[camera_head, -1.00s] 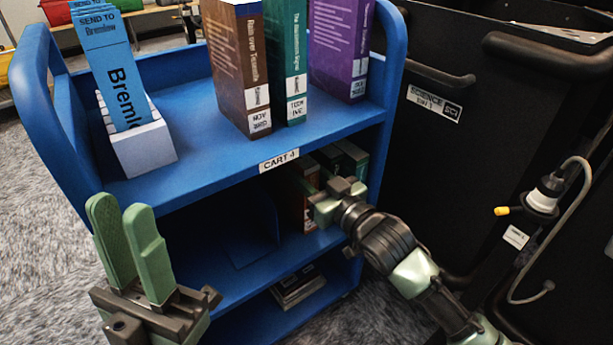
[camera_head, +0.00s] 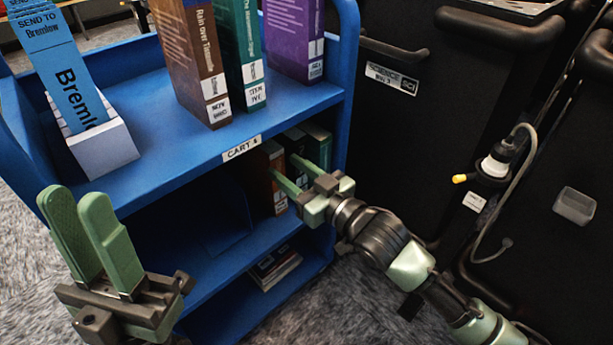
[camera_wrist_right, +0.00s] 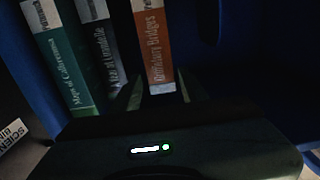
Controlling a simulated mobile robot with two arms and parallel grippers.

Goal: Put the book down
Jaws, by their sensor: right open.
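An orange-brown book (camera_head: 266,170) stands upright on the middle shelf of the blue cart (camera_head: 180,165). In the right wrist view, this book (camera_wrist_right: 155,45), lettered "Ordinary Bridges", stands in front of my right gripper (camera_wrist_right: 160,92). The fingers are apart, one near each side of its lower spine; I cannot tell whether they touch it. In the head view, my right gripper (camera_head: 284,166) reaches into the shelf from the right, its fingertips partly hidden. My left gripper (camera_head: 76,196) is open and empty at the lower left, in front of the cart.
A dark book (camera_wrist_right: 104,45) and a green book (camera_wrist_right: 62,60) stand left of the orange one in the wrist view. The top shelf carries brown (camera_head: 190,60), teal (camera_head: 240,50) and purple (camera_head: 294,40) books and a white card holder (camera_head: 105,150). Black cabinets stand right.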

